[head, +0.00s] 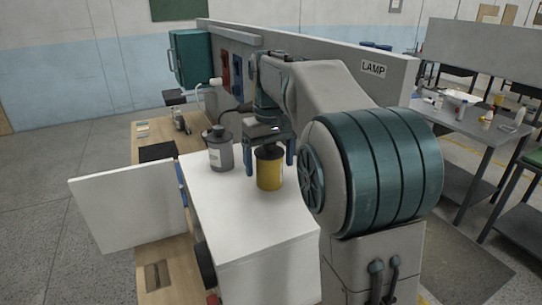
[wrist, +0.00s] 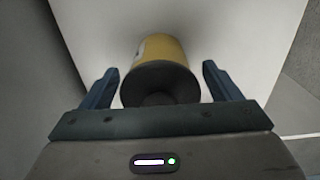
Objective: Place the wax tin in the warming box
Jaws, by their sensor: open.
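A yellow tin with a dark lid (head: 269,172), which I take for the wax tin, stands upright on top of a white box (head: 265,238), which looks like the warming box. The box's white door (head: 130,205) stands open to the left; its inside is hidden from this angle. My gripper (head: 270,152) is open above the tin, fingers pointing down on either side of it. In the wrist view the tin (wrist: 160,65) lies between the two blue fingers (wrist: 160,78), with a gap on each side. My gripper holds nothing.
A grey canister (head: 219,152) stands on the box top, just left of the tin. The wooden bench (head: 172,270) shows below and behind the door. A grey partition marked LAMP (head: 373,69) runs behind my arm. The box top's front part is clear.

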